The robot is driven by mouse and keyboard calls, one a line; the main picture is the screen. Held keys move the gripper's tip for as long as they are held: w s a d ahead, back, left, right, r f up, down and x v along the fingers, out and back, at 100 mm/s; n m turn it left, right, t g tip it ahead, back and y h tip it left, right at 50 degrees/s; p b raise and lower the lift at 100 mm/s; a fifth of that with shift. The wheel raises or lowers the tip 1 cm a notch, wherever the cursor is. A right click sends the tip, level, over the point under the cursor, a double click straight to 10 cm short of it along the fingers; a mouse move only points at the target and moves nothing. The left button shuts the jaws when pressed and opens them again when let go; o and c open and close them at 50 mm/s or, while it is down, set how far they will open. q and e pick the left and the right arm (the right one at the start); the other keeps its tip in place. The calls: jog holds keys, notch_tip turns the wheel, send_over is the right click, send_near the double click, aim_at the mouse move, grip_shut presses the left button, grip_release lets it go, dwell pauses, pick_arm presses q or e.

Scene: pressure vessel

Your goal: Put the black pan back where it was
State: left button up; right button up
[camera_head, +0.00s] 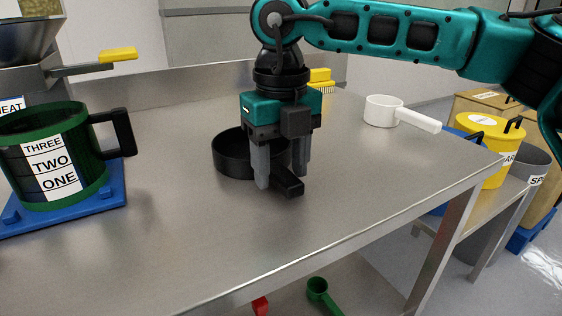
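The black pan (232,160) is a round, low-walled pan near the middle of the steel table. Its short black handle (289,187) points toward the front right. My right gripper (282,175) reaches down from above, with its two grey fingers on either side of the handle. The fingers stand apart, and I cannot tell whether they press on the handle. The gripper hides part of the pan's right side and the root of the handle. The pan looks level, at or very near the tabletop. My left gripper is not in view.
A green measuring jug (95,160) stands on a blue scale (110,197) at the left. A white pan (381,110) lies at the back right. A yellow-handled brush (320,76) is behind my gripper. The front of the table is clear. Bins (500,150) stand beyond its right edge.

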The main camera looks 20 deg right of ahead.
jog(key=shift+r, duration=0.25)
pick_arm(q)
jog(key=p, duration=0.1)
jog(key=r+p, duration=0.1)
jog(key=p, duration=0.1)
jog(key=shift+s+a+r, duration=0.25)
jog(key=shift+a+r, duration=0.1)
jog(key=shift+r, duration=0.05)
pick_arm(e)
notch_tip(320, 180, up, 12)
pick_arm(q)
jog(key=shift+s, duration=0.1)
pick_arm(e)
jog(key=shift+s+f, duration=0.15)
